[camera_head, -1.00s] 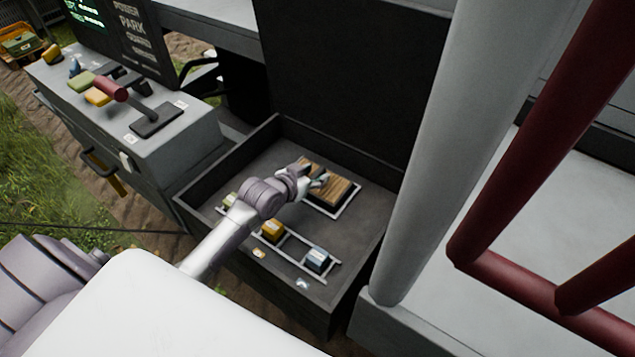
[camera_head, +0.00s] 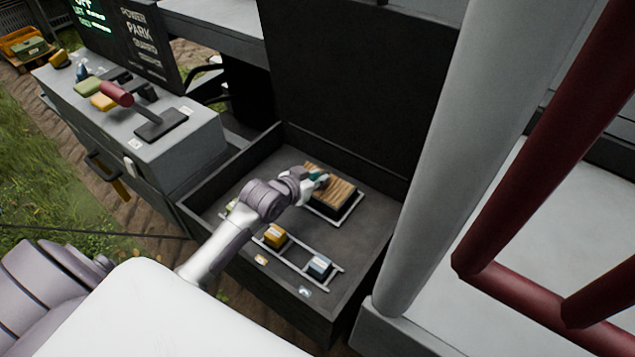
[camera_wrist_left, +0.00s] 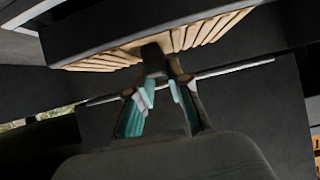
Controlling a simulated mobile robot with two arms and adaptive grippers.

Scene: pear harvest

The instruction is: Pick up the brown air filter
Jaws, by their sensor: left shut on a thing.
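The brown air filter (camera_head: 338,190) has pleated brown ribs and a dark frame. It is at the white-outlined slot in the dark open bin. My left gripper (camera_head: 317,178) is at the filter's near left edge in the head view. In the left wrist view the gripper (camera_wrist_left: 162,88) is shut on a dark part at the edge of the filter (camera_wrist_left: 205,32), whose pleats show at the top. I cannot tell clearly whether the filter is clear of the bin floor. My right gripper is not in view.
The bin (camera_head: 252,160) has raised walls around the filter. A yellow block (camera_head: 276,235) and a blue block (camera_head: 320,266) sit in a white rack in front. A grey console (camera_head: 190,140) with levers stands left. A thick grey post (camera_head: 425,150) stands right.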

